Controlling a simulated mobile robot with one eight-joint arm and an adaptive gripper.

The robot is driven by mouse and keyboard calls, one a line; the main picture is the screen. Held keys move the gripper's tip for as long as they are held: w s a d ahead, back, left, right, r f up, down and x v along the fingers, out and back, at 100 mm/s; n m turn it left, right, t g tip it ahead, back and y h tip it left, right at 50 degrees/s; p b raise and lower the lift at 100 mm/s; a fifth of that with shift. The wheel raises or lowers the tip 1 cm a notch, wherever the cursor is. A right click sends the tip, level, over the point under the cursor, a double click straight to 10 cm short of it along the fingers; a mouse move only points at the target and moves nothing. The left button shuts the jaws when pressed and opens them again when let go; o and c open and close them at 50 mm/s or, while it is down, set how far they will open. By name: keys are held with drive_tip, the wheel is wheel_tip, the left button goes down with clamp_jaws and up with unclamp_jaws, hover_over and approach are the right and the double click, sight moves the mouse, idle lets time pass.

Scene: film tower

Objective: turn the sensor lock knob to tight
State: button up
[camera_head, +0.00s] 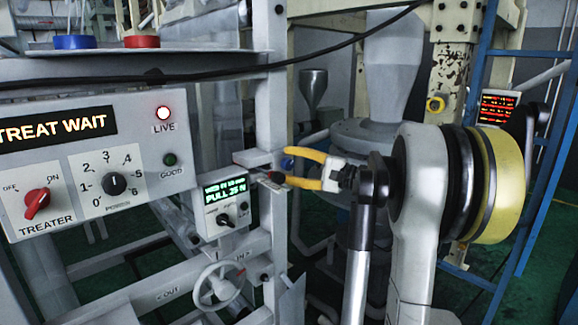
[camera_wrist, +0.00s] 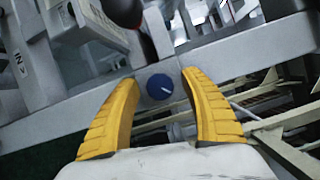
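A round blue knob with a white pointer line (camera_wrist: 159,87) is on a grey metal bar in the wrist view. It looks like the sensor lock knob, but I see no label on it. A small blue spot, probably the same knob (camera_head: 287,163), shows between my fingertips in the head view. My gripper (camera_head: 286,167) is open, its yellow fingers pointing left toward the frame post. In the wrist view my gripper (camera_wrist: 159,76) has one finger on each side of the knob, with gaps. I cannot tell how far the tips are from the bar.
A display box reading PULL (camera_head: 226,203) and a handwheel (camera_head: 218,286) are left of my gripper. The treater panel (camera_head: 95,150) is further left. A dark rounded object with red (camera_wrist: 126,10) is near the knob. Blue rails (camera_head: 484,70) stand at right.

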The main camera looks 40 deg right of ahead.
drive_tip(key=shift+s+d, duration=0.1)
drive_tip(key=shift+s, duration=0.05)
drive_tip(key=v, duration=1.1)
drive_tip(key=shift+s+d, duration=0.15)
drive_tip(key=shift+s, duration=0.15)
